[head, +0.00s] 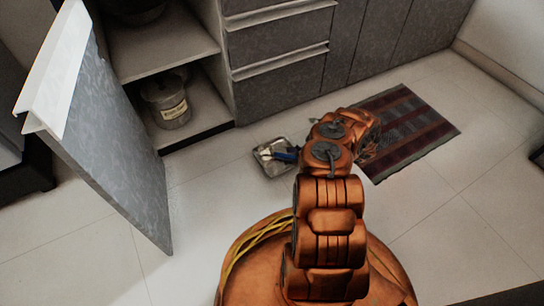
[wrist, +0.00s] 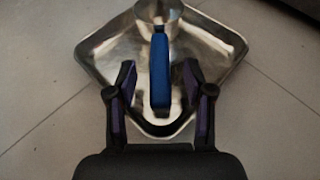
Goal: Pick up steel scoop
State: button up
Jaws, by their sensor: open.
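The steel scoop has a blue handle (wrist: 160,75) and a shiny metal head, which is cut off at the top of the wrist view. It lies on a square metal tray (wrist: 218,45) on the floor. My gripper (wrist: 160,78) is open, with one finger on each side of the blue handle and a gap visible on both sides. How high the fingertips are above the tray is hard to tell. In the head view, the tray (head: 267,165) and the scoop's blue handle (head: 285,156) show left of my arm, which partly covers that area.
A striped mat (head: 415,125) lies right of the tray. Grey drawers (head: 278,45) stand behind it. An open cabinet door (head: 105,130) juts out at the left, with a labelled metal pot (head: 168,105) on the low shelf. Floor in front is clear.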

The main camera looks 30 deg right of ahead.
aim_at(277, 155)
jog(key=shift+b+x, duration=0.3)
jog(key=shift+x, duration=0.85)
jog(key=shift+c, duration=0.2)
grip_shut()
